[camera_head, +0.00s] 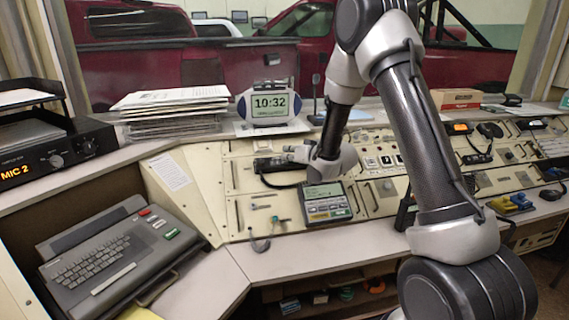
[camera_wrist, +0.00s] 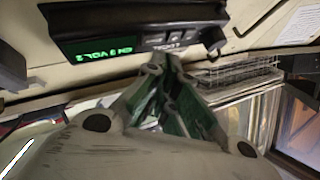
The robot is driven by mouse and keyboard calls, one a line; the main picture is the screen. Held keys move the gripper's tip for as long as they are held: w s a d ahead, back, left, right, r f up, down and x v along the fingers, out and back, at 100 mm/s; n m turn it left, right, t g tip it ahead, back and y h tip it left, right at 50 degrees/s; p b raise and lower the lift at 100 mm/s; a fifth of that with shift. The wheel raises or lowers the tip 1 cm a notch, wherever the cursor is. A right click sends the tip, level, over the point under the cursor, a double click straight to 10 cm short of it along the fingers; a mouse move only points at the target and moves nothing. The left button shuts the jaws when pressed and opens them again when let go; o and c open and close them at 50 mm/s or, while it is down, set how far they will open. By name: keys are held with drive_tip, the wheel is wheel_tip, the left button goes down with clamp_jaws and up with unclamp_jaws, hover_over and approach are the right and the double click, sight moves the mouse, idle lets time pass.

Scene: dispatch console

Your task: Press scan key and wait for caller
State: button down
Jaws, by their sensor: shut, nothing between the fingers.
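A black radio unit (camera_wrist: 130,35) with a green lit display reading like "CH 9 VOL 2" fills the upper part of the wrist view, its text upside down. Small pale keys (camera_wrist: 208,38) sit toward its right end. A label beside the display is too blurred to read surely. My gripper (camera_wrist: 163,62) is shut and empty, its fingertips close to the front edge of the radio; I cannot tell whether they touch it. In the head view my gripper (camera_head: 290,150) is low over the console (camera_head: 235,185), beside a dark unit (camera_head: 268,165), and partly hidden by my wrist.
A keypad device with a screen (camera_head: 326,203) stands right below my wrist. A clock showing 10:32 (camera_head: 269,107) and a paper stack (camera_head: 175,110) stand behind. A keyboard terminal (camera_head: 110,255) is at left. The front ledge (camera_head: 310,250) is mostly clear.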

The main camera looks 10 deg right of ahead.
drive_tip(key=shift+w+f, duration=0.25)
drive_tip(key=shift+f, duration=0.05)
drive_tip(key=shift+w+f, duration=0.2)
drive_tip(key=shift+f, duration=0.1)
idle(0.7)
idle(0.4)
drive_tip(key=shift+s+r, duration=0.45)
drive_tip(key=shift+r, duration=0.2)
drive_tip(key=shift+s+r, duration=0.45)
drive_tip(key=shift+r, duration=0.25)
drive_tip(key=shift+s+r, duration=0.45)
drive_tip(key=shift+r, duration=0.25)
drive_tip(key=shift+s+r, duration=0.45)
drive_tip(key=shift+r, duration=0.25)
